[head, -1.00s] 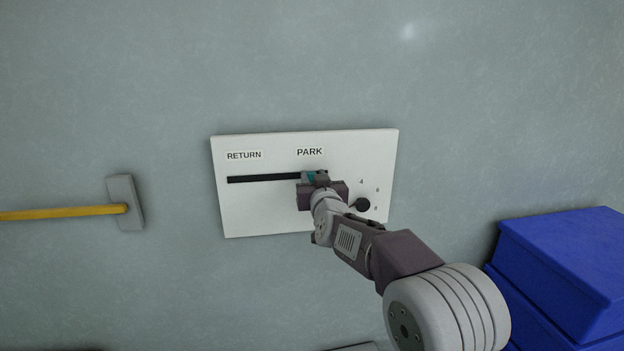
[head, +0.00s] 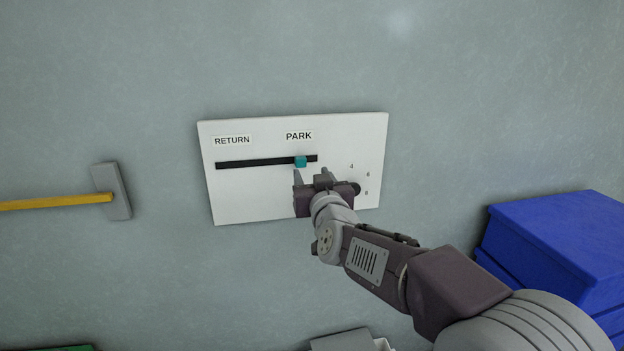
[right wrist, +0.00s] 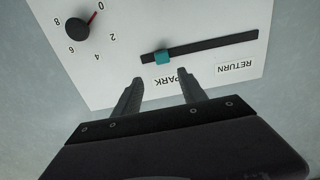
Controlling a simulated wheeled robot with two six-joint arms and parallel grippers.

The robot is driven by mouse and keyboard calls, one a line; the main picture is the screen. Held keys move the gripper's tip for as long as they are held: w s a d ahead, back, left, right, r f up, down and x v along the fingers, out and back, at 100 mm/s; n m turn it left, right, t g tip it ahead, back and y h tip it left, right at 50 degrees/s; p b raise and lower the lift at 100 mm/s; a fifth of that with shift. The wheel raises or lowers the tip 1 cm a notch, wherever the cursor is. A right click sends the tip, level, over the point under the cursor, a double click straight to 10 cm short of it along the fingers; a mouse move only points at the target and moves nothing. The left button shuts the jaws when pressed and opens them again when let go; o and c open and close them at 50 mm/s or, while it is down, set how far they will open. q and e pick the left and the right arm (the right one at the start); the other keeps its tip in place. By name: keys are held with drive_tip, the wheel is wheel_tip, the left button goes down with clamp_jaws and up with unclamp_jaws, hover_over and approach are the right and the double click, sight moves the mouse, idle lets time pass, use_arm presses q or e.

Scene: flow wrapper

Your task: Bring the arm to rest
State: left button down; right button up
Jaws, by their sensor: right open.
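My right gripper (head: 312,175) is open and empty in front of the white panel (head: 245,198), just below the slot. In the right wrist view its two fingers (right wrist: 160,79) are spread, with nothing between them. The teal slider knob (head: 300,161) sits in the black slot (head: 255,162), below the PARK label (head: 299,136). The slider also shows in the right wrist view (right wrist: 162,57), apart from the fingertips. The RETURN label (head: 232,141) is at the slot's left end. My left gripper is not in view.
A dark round dial (right wrist: 76,30) with a red pointer is on the panel; my gripper partly hides it in the head view. Blue boxes (head: 560,235) stand at the right. A yellow bar with a grey end block (head: 112,191) is at the left. Bare wall surrounds the panel.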

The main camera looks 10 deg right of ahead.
drive_tip(key=s+d+f+g+p, duration=0.2)
drive_tip(key=s+f+g+p, duration=0.15)
drive_tip(key=f, duration=0.55)
drive_tip(key=s+d+f+g+p, duration=0.2)
drive_tip(key=s+f+g, duration=0.25)
drive_tip(key=f, duration=0.45)
drive_tip(key=s+f+g, duration=0.4)
drive_tip(key=s+f, duration=0.2)
drive_tip(key=s, duration=0.4)
drive_tip(key=s+f+g, duration=0.4)
drive_tip(key=s+f, duration=0.3)
drive_tip(key=s, duration=0.4)
drive_tip(key=shift+s+d+f+g, duration=0.25)
drive_tip(key=shift+f+g, duration=0.05)
drive_tip(key=shift+g, duration=0.1)
